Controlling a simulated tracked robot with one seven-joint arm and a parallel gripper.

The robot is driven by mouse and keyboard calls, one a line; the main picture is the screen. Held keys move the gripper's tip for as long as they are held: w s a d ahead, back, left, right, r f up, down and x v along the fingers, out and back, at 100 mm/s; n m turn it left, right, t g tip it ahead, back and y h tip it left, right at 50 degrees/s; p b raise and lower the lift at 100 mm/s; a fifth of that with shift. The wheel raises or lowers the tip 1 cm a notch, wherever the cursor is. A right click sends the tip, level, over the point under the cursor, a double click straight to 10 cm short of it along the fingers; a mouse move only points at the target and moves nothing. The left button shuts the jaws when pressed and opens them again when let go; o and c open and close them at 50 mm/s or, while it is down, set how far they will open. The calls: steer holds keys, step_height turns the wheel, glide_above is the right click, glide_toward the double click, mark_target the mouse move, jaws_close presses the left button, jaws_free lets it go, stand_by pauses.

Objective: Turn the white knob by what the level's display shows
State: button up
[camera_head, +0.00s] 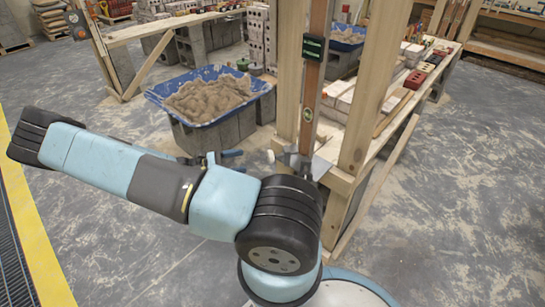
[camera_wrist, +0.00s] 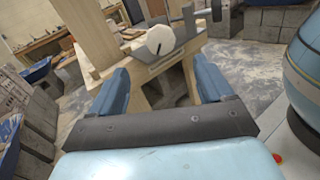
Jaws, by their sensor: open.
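The white knob (camera_wrist: 160,41) is a pale round disc with a short dark mark, on a grey bracket (camera_wrist: 165,62) in the wrist view. In the head view the knob (camera_head: 271,156) is a small pale spot left of the post's foot. The upright wooden level (camera_head: 310,90) carries a black display (camera_head: 314,48) with green characters too small to read. My gripper (camera_wrist: 162,66) is open and empty, its two blue fingers spread to either side below the knob in the picture, apart from it. In the head view my gripper (camera_head: 228,158) is partly hidden by my arm.
Timber posts (camera_head: 367,90) and a bench (camera_head: 345,160) stand right of the level. A blue tub (camera_head: 205,116) of mortar rests on grey blocks behind my gripper. Bricks line the bench. Bare concrete floor (camera_head: 455,200) lies open at the right.

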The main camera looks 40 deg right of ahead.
mark_target(268, 157)
steer(key=x, duration=1.4)
steer(key=shift+a+f, duration=0.1)
steer(key=c, duration=1)
